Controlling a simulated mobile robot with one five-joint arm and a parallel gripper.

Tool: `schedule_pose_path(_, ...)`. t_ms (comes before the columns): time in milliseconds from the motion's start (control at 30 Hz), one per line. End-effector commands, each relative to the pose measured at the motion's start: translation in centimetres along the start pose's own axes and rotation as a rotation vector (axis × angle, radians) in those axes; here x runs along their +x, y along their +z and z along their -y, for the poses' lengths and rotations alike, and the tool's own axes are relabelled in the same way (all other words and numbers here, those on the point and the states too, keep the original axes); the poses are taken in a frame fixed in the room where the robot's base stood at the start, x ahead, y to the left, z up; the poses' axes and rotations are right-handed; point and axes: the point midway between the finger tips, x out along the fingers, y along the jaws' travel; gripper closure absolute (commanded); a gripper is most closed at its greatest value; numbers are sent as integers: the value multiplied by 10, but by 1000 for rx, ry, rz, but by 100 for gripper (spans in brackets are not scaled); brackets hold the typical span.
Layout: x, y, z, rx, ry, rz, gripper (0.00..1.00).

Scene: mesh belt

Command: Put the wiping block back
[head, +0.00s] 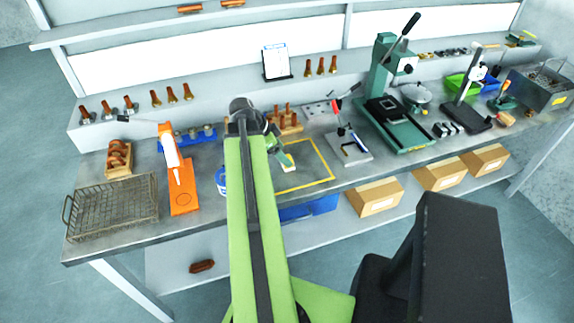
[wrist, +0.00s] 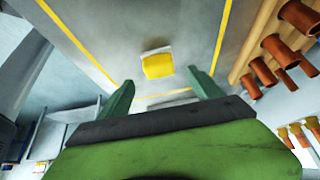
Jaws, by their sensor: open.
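The wiping block (wrist: 157,64), yellow with a whitish edge, lies on the grey bench inside a yellow outline. In the head view the block (head: 289,164) shows as a small pale piece at the outline's left side, close by my gripper (head: 283,153). In the wrist view my gripper (wrist: 161,82) is open, with its two green fingers apart and nothing between them. The block is just beyond the fingertips, roughly midway between them, and I see no contact. My arm hides part of the bench left of the outline.
A wooden rack with copper-coloured pieces (head: 285,123) stands close behind the outline. An orange press (head: 183,197) and a wire basket (head: 112,206) are at the left. A small press (head: 350,146) stands right of the outline. The outlined area's right part (head: 308,168) is clear.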

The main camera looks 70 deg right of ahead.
Motion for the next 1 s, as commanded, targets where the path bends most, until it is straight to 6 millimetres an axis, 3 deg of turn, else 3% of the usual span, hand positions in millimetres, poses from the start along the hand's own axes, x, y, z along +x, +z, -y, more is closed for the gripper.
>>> schedule_pose_path(233, 47, 8, 1, 1, 1, 0, 25)
schedule_pose_path(500, 47, 4, 1, -1, -1, 0, 26)
schedule_pose_path(1000, 46, 5, 1, -1, -1, 0, 90)
